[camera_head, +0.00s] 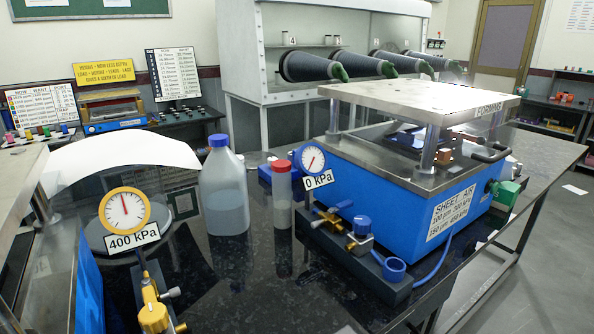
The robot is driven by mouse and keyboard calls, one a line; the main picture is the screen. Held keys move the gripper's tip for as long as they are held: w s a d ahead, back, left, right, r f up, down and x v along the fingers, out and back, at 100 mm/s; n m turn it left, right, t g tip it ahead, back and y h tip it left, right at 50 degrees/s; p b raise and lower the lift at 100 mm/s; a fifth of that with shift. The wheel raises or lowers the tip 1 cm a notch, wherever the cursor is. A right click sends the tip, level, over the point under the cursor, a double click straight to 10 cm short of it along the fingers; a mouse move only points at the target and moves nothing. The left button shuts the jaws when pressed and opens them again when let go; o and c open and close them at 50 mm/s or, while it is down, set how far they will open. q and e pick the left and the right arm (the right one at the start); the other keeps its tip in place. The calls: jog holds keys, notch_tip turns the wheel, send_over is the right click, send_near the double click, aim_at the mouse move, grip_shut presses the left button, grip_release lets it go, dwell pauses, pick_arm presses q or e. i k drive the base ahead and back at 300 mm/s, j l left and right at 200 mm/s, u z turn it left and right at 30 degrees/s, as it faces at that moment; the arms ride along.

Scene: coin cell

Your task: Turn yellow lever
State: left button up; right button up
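A yellow valve fitting (152,312) stands at the bottom left, partly cut off by the lower picture edge. It has a yellow knob and a short metal handle. Above it is a yellow-rimmed gauge (125,216) with a 400 kPa label (133,239). I cannot tell which part is the lever named in the task. Neither gripper is in view.
A large blue press (385,200) with a metal top plate fills the right of the dark bench. A blue-capped bottle (224,195) and a red-capped bottle (282,196) stand between the gauges. A glove box (290,40) is behind. Dark bench surface (245,285) is clear at front centre.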

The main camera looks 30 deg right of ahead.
aim_at(147, 291)
jog(key=z, duration=1.35)
jog(key=i+u, duration=0.15)
jog(key=u, duration=1.35)
jog(key=i+j+z, duration=0.35)
jog(key=j+z, duration=0.15)
jog(key=j, duration=0.1)
